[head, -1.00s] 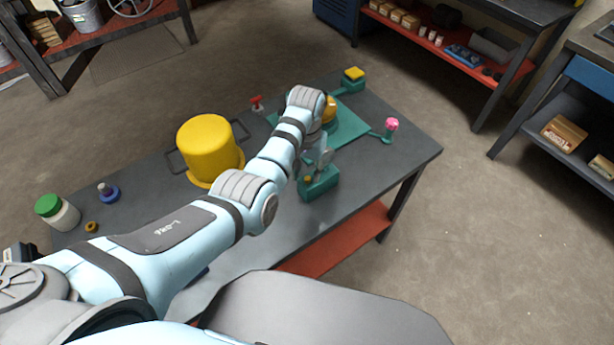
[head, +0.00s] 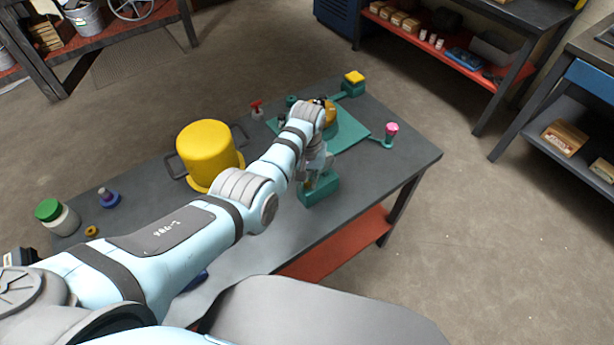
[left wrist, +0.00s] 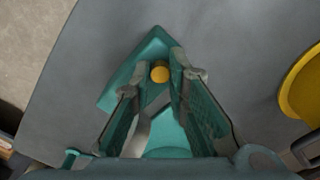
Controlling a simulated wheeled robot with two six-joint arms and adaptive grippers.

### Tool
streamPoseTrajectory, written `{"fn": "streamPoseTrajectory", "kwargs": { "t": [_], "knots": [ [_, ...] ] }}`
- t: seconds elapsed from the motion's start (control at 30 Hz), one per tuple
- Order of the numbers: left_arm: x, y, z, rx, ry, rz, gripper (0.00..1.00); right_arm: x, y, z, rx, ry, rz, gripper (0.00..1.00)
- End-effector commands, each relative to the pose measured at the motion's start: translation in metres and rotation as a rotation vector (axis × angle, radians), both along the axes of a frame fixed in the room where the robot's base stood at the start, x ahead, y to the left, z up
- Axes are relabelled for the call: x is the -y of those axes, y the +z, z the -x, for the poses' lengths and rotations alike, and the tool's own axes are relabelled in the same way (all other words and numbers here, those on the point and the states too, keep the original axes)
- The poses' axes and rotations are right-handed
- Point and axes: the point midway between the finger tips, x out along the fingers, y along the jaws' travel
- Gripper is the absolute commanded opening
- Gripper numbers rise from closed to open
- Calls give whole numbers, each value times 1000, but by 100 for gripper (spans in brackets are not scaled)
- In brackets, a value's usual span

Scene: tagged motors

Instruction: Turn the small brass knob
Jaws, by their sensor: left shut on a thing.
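The small brass knob (left wrist: 160,73) is a round yellow disc on a teal block (left wrist: 141,55), seen from above in the left wrist view. In the head view the teal block (head: 322,192) stands at the near edge of the grey table. My left gripper (head: 309,185) reaches down over it, and its fingers largely hide the knob there. In the left wrist view the left gripper (left wrist: 159,72) has one fingertip on each side of the knob and is shut on it. My right gripper is in neither view.
A yellow pot (head: 207,150) stands left of my arm. Behind the gripper is a teal board (head: 350,133) with a yellow part, partly hidden. A pink knob (head: 391,129) is to the right and a yellow-topped block (head: 354,78) behind. The table's right front corner is clear.

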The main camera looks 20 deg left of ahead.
Motion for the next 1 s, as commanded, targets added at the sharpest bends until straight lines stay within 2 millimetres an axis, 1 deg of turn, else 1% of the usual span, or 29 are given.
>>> {"fn": "streamPoseTrajectory", "kwargs": {
  "t": [0.03,0.23,0.27,0.3,0.37,0.4,0.67,0.73,0.77,0.87,1.0],
  "knots": [
    [0,3,1,-5,18,0,0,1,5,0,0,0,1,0],
    [0,1,0,-2,21,0,0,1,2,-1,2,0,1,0],
    [0,1,0,-2,21,0,16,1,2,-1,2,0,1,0],
    [0,1,0,-2,21,0,23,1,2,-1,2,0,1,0],
    [0,1,0,-2,21,0,32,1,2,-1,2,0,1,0],
    [0,1,0,-2,21,0,36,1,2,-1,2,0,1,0],
    [0,1,0,-3,20,0,36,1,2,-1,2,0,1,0],
    [0,5,0,0,20,0,36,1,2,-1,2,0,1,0],
    [0,8,-1,0,20,0,36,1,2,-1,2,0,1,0],
    [0,27,-1,3,20,1,36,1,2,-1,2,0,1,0],
    [0,67,-1,4,21,1,36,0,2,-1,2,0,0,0]
  ]
}}
